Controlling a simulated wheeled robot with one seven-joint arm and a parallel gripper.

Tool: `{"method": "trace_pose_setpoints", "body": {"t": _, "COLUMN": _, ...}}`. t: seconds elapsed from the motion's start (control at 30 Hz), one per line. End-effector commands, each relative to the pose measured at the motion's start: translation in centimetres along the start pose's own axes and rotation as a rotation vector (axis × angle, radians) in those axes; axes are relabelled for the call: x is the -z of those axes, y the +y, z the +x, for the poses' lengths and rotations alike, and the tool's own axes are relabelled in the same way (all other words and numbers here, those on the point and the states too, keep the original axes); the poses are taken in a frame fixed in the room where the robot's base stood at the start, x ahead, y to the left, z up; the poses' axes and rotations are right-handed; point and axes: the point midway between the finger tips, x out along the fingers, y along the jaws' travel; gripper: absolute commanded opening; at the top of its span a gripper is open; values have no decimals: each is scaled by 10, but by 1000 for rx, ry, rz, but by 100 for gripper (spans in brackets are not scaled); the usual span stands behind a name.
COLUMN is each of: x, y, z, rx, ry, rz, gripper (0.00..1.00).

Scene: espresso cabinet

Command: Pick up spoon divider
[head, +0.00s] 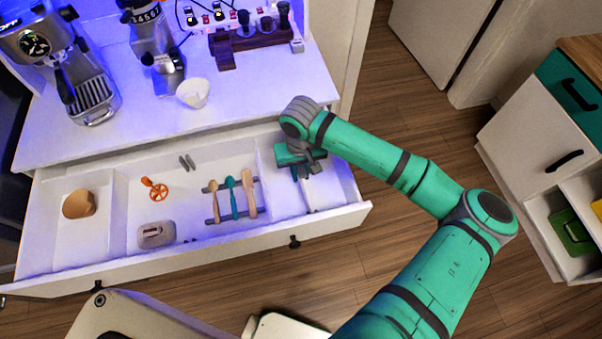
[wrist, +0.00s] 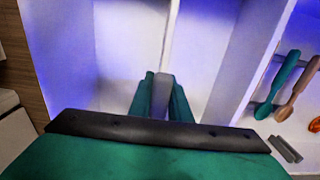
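The spoon divider appears to be the thin pale strip standing in the right compartment of the open drawer; it shows in the head view (head: 309,194) below my gripper and in the wrist view (wrist: 169,45) running up from between the fingers. My gripper (head: 300,171) points down into that compartment. In the wrist view its two green fingers (wrist: 163,98) lie close on either side of the strip's grey, shaded end and look shut on it. The strip's lower edge is hidden, so I cannot tell whether it touches the drawer floor.
The white drawer (head: 105,215) is pulled out below the counter (head: 250,95). Left of a partition wall (head: 264,172), several spoons (head: 233,198) lie across grey bars. An orange tool (head: 157,189), a grey-topped box (head: 156,234) and a tan cup (head: 79,204) are farther left.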

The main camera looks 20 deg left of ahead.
Motion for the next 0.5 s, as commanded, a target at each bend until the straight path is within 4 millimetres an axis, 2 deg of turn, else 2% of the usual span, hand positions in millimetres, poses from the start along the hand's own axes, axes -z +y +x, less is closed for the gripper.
{"method": "trace_pose_setpoints", "body": {"t": 0.3, "x": 0, "y": 0, "z": -2, "rx": 0, "ry": 1, "rz": 0, "gripper": 0}}
{"method": "trace_pose_setpoints", "body": {"t": 0.5, "x": 0, "y": 0, "z": -15, "rx": 0, "ry": 2, "rz": 0, "gripper": 0}}
